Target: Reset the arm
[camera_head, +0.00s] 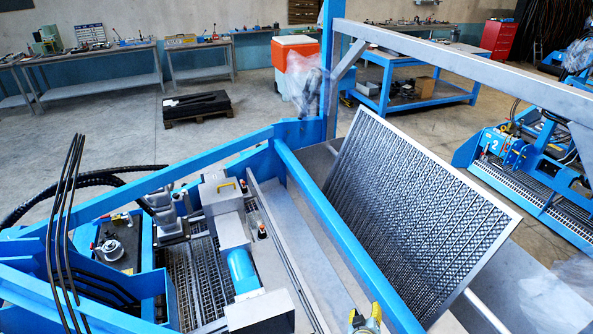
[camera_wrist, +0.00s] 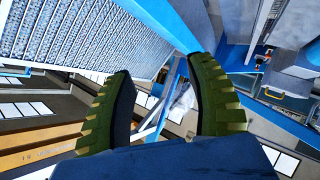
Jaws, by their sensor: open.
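My gripper (camera_wrist: 161,68) shows large in the wrist view. Its two dark fingers with yellow-green ridged pads stand well apart, with nothing between them. In the camera_head view, a small yellow and grey part that looks like my gripper (camera_head: 365,319) shows at the bottom edge, by the near end of a blue beam; most of the arm is out of frame. A large sieve frame (camera_head: 415,210) with a grey rim and ribbed mesh leans tilted to the right of that beam. A ribbed mesh panel also fills the upper left of the wrist view (camera_wrist: 95,35), apart from the fingers.
The long blue beam (camera_head: 340,235) and a grey overhead rail (camera_head: 470,70) border the sieve frame. Machinery with a blue cylinder (camera_head: 242,270) stands left of the beam. Dark upright rods (camera_head: 62,215) rise at far left. Open floor (camera_head: 250,110) lies behind.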

